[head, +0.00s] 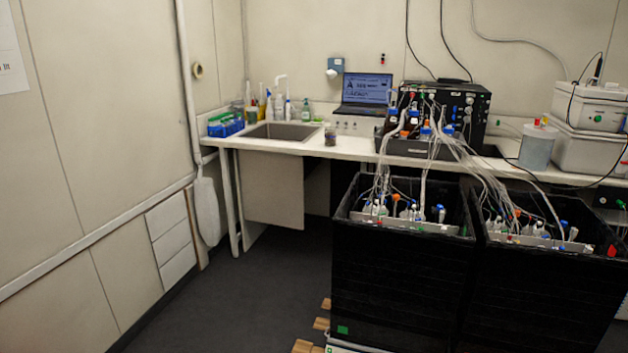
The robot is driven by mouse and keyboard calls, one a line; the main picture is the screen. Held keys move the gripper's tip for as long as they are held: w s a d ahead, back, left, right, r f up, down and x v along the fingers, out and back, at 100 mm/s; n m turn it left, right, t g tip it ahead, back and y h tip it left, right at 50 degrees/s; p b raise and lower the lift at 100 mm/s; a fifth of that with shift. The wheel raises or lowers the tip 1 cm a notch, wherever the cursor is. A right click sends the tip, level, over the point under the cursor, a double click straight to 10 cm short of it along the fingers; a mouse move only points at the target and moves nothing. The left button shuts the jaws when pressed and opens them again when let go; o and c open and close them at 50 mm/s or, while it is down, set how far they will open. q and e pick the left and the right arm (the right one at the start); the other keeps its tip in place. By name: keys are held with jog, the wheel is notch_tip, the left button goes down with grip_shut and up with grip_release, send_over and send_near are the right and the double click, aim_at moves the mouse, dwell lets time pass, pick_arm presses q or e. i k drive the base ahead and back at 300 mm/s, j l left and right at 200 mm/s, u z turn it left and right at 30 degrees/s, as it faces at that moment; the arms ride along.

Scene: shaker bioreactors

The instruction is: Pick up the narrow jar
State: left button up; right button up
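A small dark jar (330,137) stands upright on the white counter (352,147), just right of the sink. It is small in the head view, and I cannot tell for sure whether it is the narrow jar. Several slim bottles (305,110) stand behind the sink. A wider grey cylindrical container (537,148) stands on the counter at the right. Neither of my grippers shows in the head view.
Two tall black bins (395,290) (540,295) with tubes and bottles stand in front of the counter's right part. A sink (282,132), laptop (366,90) and black device (450,105) are on the counter. Dark floor (240,290) is clear at left; wooden slats (303,346) lie by the bins.

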aim_at(331, 139)
jog(key=i+j+u, duration=0.4)
jog(key=i+u, duration=0.2)
jog(key=i, duration=0.2)
jog(key=i+u, duration=0.25)
jog(key=i, duration=0.15)
jog(key=i+j+z, duration=0.15)
jog(key=i, duration=0.3)
jog(key=i+j+z, duration=0.15)
jog(key=i, duration=0.3)
jog(key=i+z, duration=0.3)
jog(key=z, duration=0.15)
jog(key=i+j+z, duration=0.15)
jog(key=z, duration=0.3)
jog(key=i+j+z, duration=0.25)
jog(key=z, duration=0.2)
jog(key=i+j+z, duration=0.2)
jog(key=z, duration=0.25)
jog(key=i+j+z, duration=0.65)
jog(key=z, duration=0.25)
